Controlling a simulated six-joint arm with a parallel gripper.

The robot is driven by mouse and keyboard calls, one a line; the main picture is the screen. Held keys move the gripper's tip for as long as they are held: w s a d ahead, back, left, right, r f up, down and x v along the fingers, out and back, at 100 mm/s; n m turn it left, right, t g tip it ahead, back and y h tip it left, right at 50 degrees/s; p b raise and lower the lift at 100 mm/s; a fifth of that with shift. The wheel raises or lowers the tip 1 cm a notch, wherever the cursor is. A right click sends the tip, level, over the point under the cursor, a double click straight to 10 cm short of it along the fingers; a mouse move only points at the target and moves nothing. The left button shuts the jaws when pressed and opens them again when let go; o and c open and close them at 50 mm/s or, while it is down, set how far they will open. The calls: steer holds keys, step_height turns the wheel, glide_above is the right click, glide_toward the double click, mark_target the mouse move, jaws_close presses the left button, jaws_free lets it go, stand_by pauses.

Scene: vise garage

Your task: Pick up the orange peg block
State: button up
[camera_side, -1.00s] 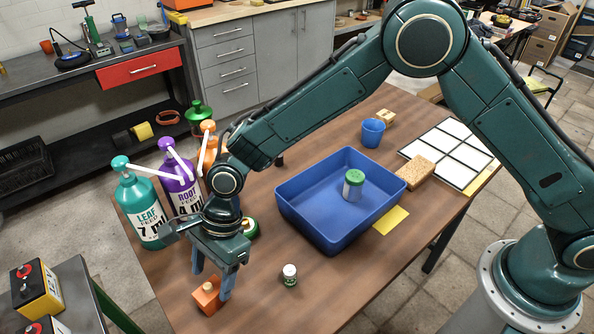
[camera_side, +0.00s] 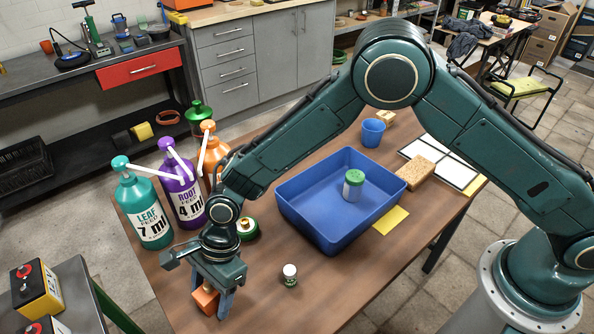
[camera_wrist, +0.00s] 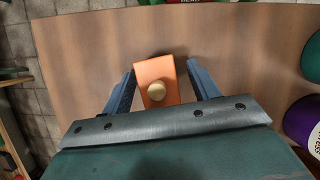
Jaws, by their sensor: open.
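The orange peg block (camera_side: 205,299) sits on the brown table near its front left edge. It has a pale round peg on top, seen in the wrist view, where the block (camera_wrist: 152,70) lies between the two blue fingers. My gripper (camera_side: 211,303) is open and low over the block, with one finger on either side. Part of the block is hidden behind a finger in the side view. I cannot tell whether either finger touches it.
A small green-labelled jar (camera_side: 289,275) stands right of my gripper. A blue tray (camera_side: 290,215) holds a green-lidded jar (camera_side: 353,185). Teal (camera_side: 145,215), purple (camera_side: 183,192) and orange pump bottles stand behind left. The table front between the small jar and the tray is clear.

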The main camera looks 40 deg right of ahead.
steer(key=c, duration=1.1)
steer(key=shift+r, duration=0.15)
step_height(320, 180, up, 20)
steer(key=shift+f, duration=0.1)
stand_by(0.5)
